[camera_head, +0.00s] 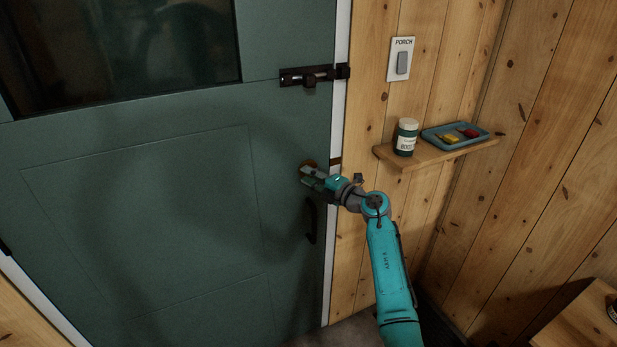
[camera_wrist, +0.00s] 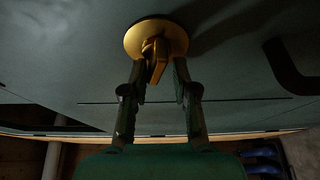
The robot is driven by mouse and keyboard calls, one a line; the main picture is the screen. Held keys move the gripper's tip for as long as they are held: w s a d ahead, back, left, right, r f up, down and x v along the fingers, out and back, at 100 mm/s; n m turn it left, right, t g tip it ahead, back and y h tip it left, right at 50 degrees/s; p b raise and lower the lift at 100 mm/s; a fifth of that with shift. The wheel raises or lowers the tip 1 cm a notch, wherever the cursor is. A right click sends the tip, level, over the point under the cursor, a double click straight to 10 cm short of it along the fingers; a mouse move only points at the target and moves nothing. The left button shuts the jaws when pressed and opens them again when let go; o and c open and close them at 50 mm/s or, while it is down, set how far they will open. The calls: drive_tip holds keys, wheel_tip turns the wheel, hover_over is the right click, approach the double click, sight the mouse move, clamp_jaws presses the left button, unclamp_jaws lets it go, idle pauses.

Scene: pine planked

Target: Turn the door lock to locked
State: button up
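The door lock is a round brass plate (camera_wrist: 155,38) with a brass thumb-turn (camera_wrist: 156,62) on the green door (camera_head: 140,190). In the wrist view the thumb-turn points down and tilts slightly. In the head view only a bit of the brass lock (camera_head: 308,163) shows, mostly hidden behind my gripper (camera_head: 312,178). In the wrist view my gripper (camera_wrist: 160,76) has its two dark fingers apart, one on each side of the thumb-turn. The left finger is very near it; I cannot tell whether it touches. A gap shows at the right finger.
A dark door handle (camera_head: 311,220) sits below the lock. A slide bolt (camera_head: 313,77) is above. To the right, a wooden shelf (camera_head: 405,162) holds a labelled jar (camera_head: 405,138) and a blue tray (camera_head: 432,142). A porch switch (camera_head: 401,62) is on the wall.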

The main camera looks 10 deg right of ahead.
drive_tip(key=shift+d+r, duration=0.1)
drive_tip(key=shift+d, duration=0.1)
drive_tip(key=v, duration=1.2)
drive_tip(key=shift+w, duration=0.1)
